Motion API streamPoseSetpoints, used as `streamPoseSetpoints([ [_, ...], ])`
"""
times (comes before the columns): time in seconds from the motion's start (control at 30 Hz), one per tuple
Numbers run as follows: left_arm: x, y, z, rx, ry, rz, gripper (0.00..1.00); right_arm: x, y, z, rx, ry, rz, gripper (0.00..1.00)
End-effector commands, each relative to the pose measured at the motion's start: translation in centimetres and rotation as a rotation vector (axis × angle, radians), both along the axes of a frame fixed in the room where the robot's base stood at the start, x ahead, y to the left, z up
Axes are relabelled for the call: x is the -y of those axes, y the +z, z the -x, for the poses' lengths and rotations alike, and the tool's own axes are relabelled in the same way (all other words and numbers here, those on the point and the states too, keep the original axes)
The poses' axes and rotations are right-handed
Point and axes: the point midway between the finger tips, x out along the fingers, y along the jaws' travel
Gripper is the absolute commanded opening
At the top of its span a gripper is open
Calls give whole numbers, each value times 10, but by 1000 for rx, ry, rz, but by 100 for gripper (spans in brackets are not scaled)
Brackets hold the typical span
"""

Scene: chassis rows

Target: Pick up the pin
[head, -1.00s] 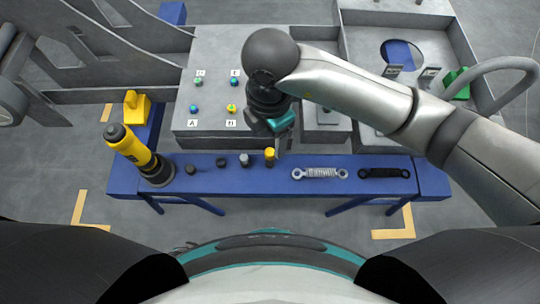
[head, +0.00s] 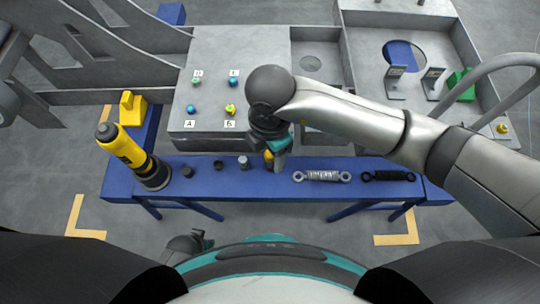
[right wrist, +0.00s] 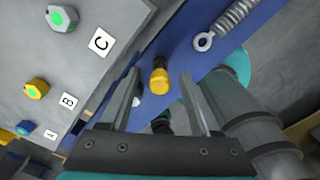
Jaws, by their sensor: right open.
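The pin (head: 268,157), with a yellow cap, stands on the blue bench (head: 225,182). My right gripper (head: 276,158) is at the pin and partly hides it in the head view. In the right wrist view the yellow pin (right wrist: 160,76) shows between the two spread fingers, near their tips. The right gripper is open. Whether a finger touches the pin I cannot tell. A dark part of my left gripper (head: 190,243) shows low in the head view, beside my base; its fingers are not clear.
On the bench, a yellow and black tool (head: 133,157) and several small dark and grey cylinders stand left of the pin. A silver spring (head: 322,176) and a black spring (head: 388,176) lie to its right. A grey panel with coloured knobs (head: 213,140) stands behind.

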Motion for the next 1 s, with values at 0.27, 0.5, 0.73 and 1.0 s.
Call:
streamPoseSetpoints([
  [0.27,0,1,0,0,0,0,50,0,0,0,0,0,0,59],
  [0.5,0,0,0,0,0,0,50,0,0,0,0,0,0,32],
  [0.73,0,0,0,1,-1,0,50,0,0,0,0,0,0,6],
  [1.0,0,0,0,0,-1,1,50,0,0,0,0,0,0,0],
])
